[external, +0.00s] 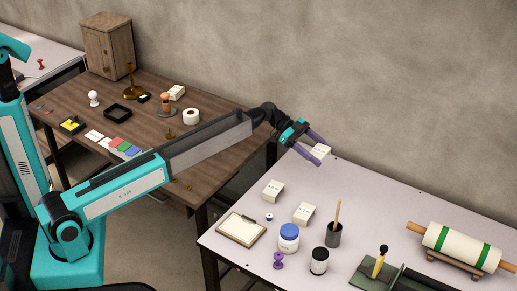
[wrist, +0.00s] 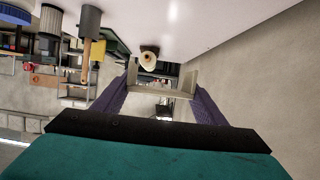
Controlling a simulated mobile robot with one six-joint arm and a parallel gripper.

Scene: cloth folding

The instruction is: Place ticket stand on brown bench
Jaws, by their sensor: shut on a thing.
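My gripper (external: 306,145) is shut on a small cream piece, apparently the ticket stand (external: 321,151), above the back left corner of the pale table (external: 375,200). In the wrist view, the ticket stand (wrist: 160,92) is a pale bar with raised ends between the purple fingers of my gripper (wrist: 158,98). The dark wooden bench, the brown bench (external: 215,160), stands to the left; my arm passes over it and hides part of its top.
On the bench are a wooden cabinet (external: 107,45), a brass stand (external: 130,82), a white tape roll (external: 191,116) and colored cards (external: 118,143). Cream boxes (external: 272,190), jars (external: 288,238) and a large roll (external: 460,246) occupy the pale table. A wall rises behind.

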